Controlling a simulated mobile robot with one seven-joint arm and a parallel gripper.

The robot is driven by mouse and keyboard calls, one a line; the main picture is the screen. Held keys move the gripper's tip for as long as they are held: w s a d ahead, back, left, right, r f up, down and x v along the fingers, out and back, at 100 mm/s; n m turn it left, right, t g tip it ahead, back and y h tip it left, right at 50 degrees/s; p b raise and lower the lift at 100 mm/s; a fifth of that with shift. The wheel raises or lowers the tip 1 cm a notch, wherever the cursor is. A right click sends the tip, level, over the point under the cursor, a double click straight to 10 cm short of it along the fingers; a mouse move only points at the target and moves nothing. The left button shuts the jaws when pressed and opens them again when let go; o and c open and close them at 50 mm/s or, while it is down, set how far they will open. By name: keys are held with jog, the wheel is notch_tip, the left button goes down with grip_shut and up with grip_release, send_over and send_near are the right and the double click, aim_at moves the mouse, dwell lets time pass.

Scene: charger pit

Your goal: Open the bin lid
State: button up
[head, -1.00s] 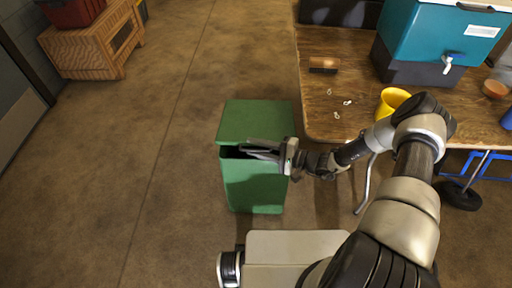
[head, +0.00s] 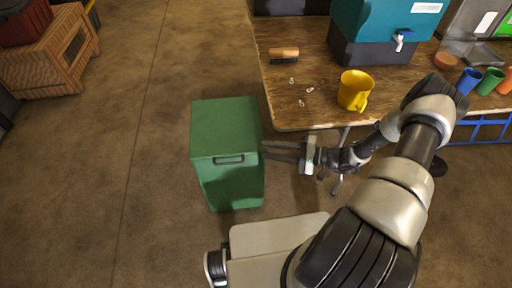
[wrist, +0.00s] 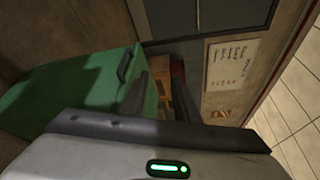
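The green bin (head: 233,188) stands on the floor left of the table. Its lid (head: 224,122) lies flat and looks shut. A dark handle (head: 229,160) sits at the lid's front edge; it also shows in the wrist view (wrist: 124,66). My gripper (head: 266,150) is just right of the bin, its two fingers apart and pointing left at the bin's right side. Nothing shows between the fingers. Whether a fingertip touches the bin I cannot tell. In the wrist view the green bin (wrist: 60,95) fills the left side, beyond the dark fingers.
The wooden table (head: 300,100) stands right of the bin, with a brush (head: 284,54), a yellow mug (head: 354,90) and a teal cooler (head: 385,30) on it. A wooden crate (head: 50,60) is at far left. The floor left of the bin is clear.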

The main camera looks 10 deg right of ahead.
jog(key=shift+s+d+r, duration=0.1)
jog(key=shift+s+d, duration=0.2)
jog(key=shift+d, duration=0.3)
